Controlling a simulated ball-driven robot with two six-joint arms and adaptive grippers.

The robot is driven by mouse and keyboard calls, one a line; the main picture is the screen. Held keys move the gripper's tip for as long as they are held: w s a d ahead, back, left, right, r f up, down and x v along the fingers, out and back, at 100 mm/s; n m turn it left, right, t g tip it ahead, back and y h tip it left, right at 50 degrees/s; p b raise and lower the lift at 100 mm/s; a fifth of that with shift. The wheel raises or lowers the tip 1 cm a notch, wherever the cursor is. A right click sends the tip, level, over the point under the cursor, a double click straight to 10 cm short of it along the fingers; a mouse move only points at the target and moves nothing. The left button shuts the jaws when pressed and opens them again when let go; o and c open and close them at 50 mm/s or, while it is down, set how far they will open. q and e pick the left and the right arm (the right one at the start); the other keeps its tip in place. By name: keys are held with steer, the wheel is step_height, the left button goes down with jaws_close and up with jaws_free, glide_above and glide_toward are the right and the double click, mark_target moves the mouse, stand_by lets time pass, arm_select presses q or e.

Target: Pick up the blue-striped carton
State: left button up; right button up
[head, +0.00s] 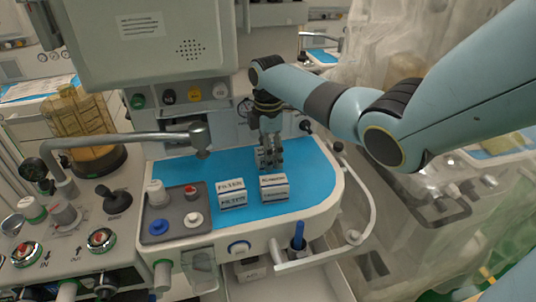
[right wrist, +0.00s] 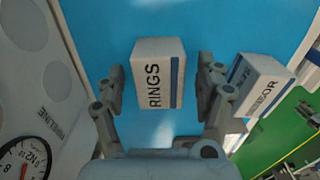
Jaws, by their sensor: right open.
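The left carton (head: 230,194) seems to read FILTER; the right carton (head: 274,188) has smaller lettering. My right gripper (head: 270,160) points down just behind the right carton. In the right wrist view, a white carton with a blue stripe (right wrist: 158,75) reads RINGS and lies between the open fingers of the right gripper (right wrist: 160,85), with gaps on both sides. A second blue-striped carton (right wrist: 258,82) is just outside the right finger. I cannot match the cartons across views with certainty. My left gripper is not in view.
A grey tray (head: 176,232) with several coloured caps is left of the cartons. A metal arm (head: 130,137) reaches over the mat's left part. A rail (head: 370,200) curves around the right edge. The mat (head: 320,178) is clear right of the cartons.

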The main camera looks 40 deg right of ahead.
steer(key=c, duration=1.3)
steer(key=shift+o, duration=0.2)
steer(key=shift+r, duration=0.1)
